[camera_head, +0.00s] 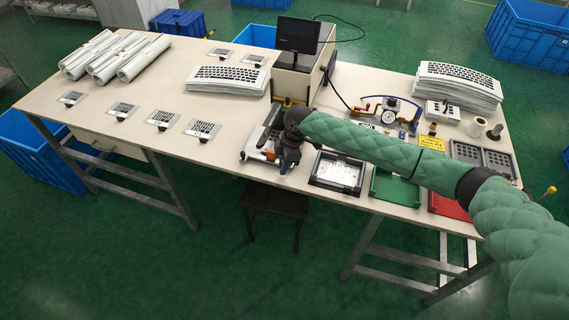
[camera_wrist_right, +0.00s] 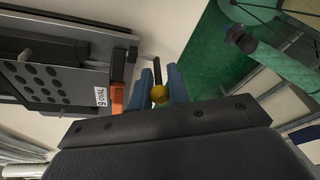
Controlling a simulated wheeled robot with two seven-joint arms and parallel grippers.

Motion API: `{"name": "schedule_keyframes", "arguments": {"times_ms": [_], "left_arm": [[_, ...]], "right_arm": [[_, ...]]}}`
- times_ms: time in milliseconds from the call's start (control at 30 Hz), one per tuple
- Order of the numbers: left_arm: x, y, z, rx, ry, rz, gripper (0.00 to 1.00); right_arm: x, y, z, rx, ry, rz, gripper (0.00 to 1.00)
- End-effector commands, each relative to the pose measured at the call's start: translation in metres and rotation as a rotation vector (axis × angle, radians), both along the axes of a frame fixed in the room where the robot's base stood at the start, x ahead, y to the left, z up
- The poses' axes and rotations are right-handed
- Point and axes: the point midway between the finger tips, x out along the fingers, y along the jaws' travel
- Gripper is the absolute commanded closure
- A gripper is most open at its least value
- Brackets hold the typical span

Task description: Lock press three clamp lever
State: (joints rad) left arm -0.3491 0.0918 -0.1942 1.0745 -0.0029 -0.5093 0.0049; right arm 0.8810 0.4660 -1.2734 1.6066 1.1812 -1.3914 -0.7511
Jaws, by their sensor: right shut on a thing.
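The press (camera_head: 258,142) stands at the front edge of the table, left of my right gripper, and my gripper and wrist hide part of it. In the right wrist view the press (camera_wrist_right: 60,85) shows a dark plate with holes, an orange block and a white label. The clamp lever (camera_wrist_right: 157,68) is a black rod with a yellow ball knob (camera_wrist_right: 159,94). My right gripper (camera_wrist_right: 160,84) has its blue fingers on either side of the lever at the knob and is shut on it. In the head view my right gripper (camera_head: 284,158) is small and dark. My left gripper is out of view.
Right of the press are a black-framed tray (camera_head: 322,180), a green tray (camera_head: 394,188) and a red tray (camera_head: 448,207). A monitor (camera_head: 298,35) stands behind. Keypad stacks (camera_head: 228,80) and film rolls (camera_head: 130,60) lie at left. The front left tabletop has free room.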

Motion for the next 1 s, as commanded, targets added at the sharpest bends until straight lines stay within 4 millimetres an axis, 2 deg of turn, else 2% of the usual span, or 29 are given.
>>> {"name": "schedule_keyframes", "arguments": {"times_ms": [300, 500, 1000], "left_arm": [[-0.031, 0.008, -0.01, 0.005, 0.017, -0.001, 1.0], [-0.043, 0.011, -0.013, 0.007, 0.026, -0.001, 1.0], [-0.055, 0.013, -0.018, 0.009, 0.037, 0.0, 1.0]], "right_arm": [[0.003, 0.009, 0.0, -0.226, 0.073, 0.001, 1.0], [0.004, 0.012, -0.003, -0.339, 0.109, 0.0, 1.0], [0.005, 0.014, -0.007, -0.438, 0.142, 0.001, 1.0]]}}
